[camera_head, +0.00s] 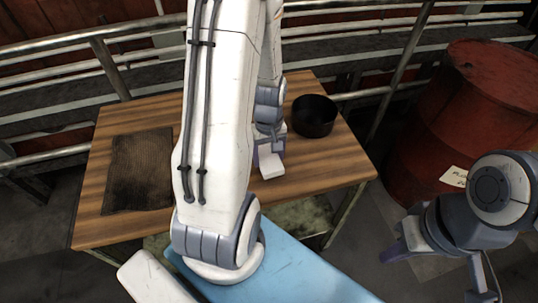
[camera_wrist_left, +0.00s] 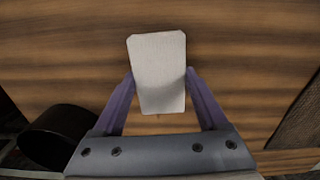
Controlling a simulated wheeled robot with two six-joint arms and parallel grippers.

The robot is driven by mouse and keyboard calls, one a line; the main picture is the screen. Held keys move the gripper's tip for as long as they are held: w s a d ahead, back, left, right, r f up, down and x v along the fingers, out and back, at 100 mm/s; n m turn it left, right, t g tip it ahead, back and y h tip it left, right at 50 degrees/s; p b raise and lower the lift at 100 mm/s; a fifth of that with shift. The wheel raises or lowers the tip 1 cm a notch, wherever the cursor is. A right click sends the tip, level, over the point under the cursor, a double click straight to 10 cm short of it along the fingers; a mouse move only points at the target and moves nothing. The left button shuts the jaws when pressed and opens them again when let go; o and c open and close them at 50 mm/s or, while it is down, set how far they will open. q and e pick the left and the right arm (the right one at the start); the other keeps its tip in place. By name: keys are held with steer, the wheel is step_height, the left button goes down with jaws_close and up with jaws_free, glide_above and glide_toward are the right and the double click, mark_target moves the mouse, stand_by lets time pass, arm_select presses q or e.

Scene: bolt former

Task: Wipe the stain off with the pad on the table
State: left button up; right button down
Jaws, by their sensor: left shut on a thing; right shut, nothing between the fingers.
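My left gripper (camera_head: 264,152) is shut on the white pad (camera_head: 271,165) over the wooden table (camera_head: 325,165). In the left wrist view the pad (camera_wrist_left: 157,72) sits between the purple fingers of the left gripper (camera_wrist_left: 160,84), with bare wood grain around it. I cannot tell whether the pad touches the table top. No stain is clearly visible; my left arm hides the middle of the table in the head view. My right gripper (camera_head: 396,246) is shut and empty, off the table's right side.
A dark ribbed mat (camera_head: 139,172) lies on the table's left part. A black round bowl (camera_head: 314,116) stands at the back right, close to the left gripper. A red barrel (camera_head: 462,115) stands right of the table. Metal railings (camera_head: 110,70) run behind it.

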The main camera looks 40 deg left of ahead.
mark_target(269, 157)
arm_select(q)
steer(key=shift+r+p, duration=2.2)
steer(key=shift+r, duration=0.45)
steer(key=shift+f, duration=0.1)
